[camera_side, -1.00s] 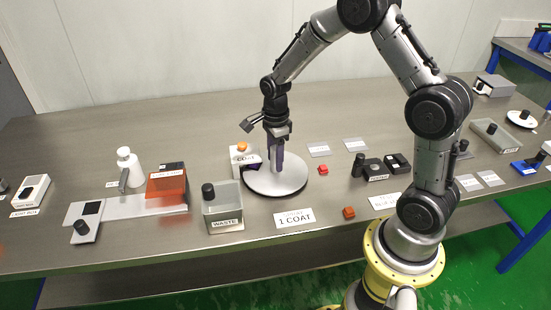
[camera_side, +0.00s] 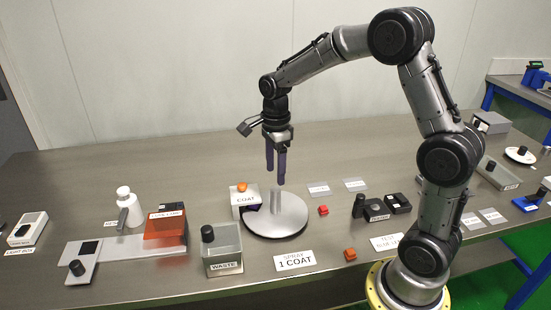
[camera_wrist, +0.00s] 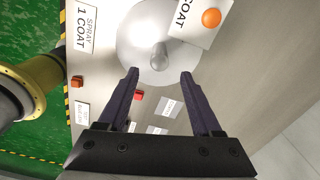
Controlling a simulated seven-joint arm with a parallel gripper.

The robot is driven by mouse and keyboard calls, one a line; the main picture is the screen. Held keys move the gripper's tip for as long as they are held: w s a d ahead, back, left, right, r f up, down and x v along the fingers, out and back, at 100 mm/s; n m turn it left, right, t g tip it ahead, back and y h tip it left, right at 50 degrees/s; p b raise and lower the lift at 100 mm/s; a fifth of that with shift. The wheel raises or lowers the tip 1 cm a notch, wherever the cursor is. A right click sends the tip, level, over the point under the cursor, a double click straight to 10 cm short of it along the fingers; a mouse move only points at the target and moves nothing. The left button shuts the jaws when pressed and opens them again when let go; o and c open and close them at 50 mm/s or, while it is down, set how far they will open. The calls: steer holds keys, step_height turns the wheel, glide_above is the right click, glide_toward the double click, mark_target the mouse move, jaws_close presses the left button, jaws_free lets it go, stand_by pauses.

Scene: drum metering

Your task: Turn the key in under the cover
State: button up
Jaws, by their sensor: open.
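The cover appears to be the orange-red see-through box (camera_side: 165,228) at the left, over the end of a grey base plate (camera_side: 105,255). A label on its top is too small to read surely. I cannot make out a key beneath it. A black knob (camera_side: 77,268) stands at the plate's front left. My gripper (camera_side: 276,180) is open and empty, pointing down well to the right of the cover, above a pale round disc (camera_side: 290,228) with a grey upright post (camera_side: 277,201). In the wrist view the gripper (camera_wrist: 160,73) has the post (camera_wrist: 158,54) beyond its fingertips.
A clear waste bin (camera_side: 222,262) and a white box with an orange button (camera_side: 241,188) stand between cover and disc. A white bottle (camera_side: 129,210) stands behind the plate. Red blocks (camera_side: 323,210) and dark fixtures (camera_side: 377,208) lie to the right.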

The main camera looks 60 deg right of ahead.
steer(key=shift+r, duration=1.65)
steer(key=shift+a, duration=0.1)
steer(key=s+a+r+n+t, duration=0.4)
steer(key=s+a+r+n, duration=0.2)
steer(key=s+r, duration=0.55)
steer(key=s+a+f+n, duration=0.1)
steer(key=s+f+n, duration=0.1)
steer(key=s+n, duration=0.3)
steer(key=s+a+f+n+t, duration=0.1)
steer(key=s+n, duration=0.4)
steer(key=n, duration=0.8)
steer(key=shift+s+f+t, duration=0.3)
steer(key=shift+s+f, duration=0.05)
steer(key=shift+f, duration=0.4)
